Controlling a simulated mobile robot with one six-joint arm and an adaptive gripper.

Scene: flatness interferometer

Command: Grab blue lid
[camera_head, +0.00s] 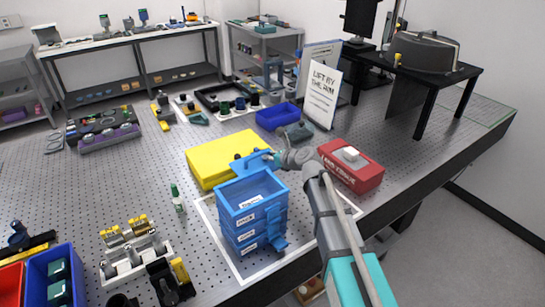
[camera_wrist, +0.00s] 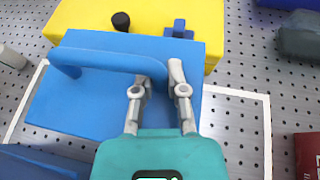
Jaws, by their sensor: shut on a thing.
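The blue lid (camera_wrist: 85,110) fills the middle of the wrist view as a flat plate with a raised bar handle (camera_wrist: 105,61). My gripper (camera_wrist: 160,78) is shut on the right end of this handle. Part of the handle is hidden behind the fingers.
A yellow box (camera_head: 212,160) stands close behind the stack. A red box (camera_head: 352,170) with a white block on it is to the right. A blue bin (camera_head: 277,117) and a sign (camera_head: 322,92) stand further back. Mounted parts (camera_head: 133,250) stand at the front left.

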